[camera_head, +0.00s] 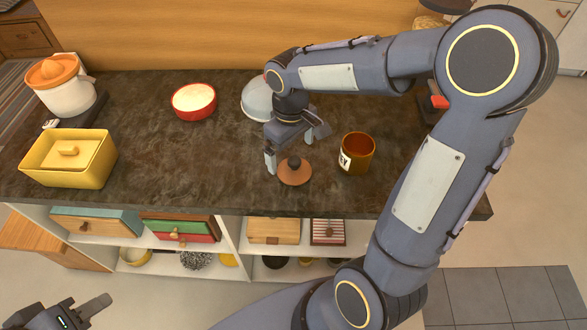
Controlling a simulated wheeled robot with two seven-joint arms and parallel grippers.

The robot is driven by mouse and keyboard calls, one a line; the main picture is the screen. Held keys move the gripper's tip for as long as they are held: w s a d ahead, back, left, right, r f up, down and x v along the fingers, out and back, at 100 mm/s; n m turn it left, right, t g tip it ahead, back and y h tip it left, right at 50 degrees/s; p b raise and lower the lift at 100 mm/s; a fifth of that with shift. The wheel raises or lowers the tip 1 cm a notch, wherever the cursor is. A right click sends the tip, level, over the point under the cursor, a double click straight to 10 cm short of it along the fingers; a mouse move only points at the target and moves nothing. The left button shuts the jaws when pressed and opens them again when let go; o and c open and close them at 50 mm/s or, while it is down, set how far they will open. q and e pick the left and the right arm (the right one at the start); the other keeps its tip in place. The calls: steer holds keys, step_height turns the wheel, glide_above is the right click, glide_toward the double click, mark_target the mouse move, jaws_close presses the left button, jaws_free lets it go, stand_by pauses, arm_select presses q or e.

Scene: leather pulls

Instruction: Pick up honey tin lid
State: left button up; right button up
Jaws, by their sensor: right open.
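The honey tin lid (296,177) is a round, orange-brown disc with a dark knob, lying on the dark counter. The open amber tin (358,151) with a white label ending in "EY" stands just right of it. My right gripper (296,152) points down over the lid, its fingers apart on either side of the knob. I cannot tell whether a finger touches the lid. My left gripper (88,310) is at the bottom left, away from the counter and partly cut off by the frame edge. One finger shows clearly.
A pale dome-shaped thing (257,98) is partly hidden behind my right gripper. The counter (200,165) between box and lid is clear.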

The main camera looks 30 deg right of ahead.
mark_target(295, 160)
steer(key=f, duration=0.5)
steer(key=shift+d+f+p, duration=0.3)
steer(key=shift+d+p, duration=0.1)
steer(key=shift+f, duration=0.55)
steer(key=c, duration=1)
steer(key=shift+o, duration=0.2)
steer(key=shift+r, duration=0.15)
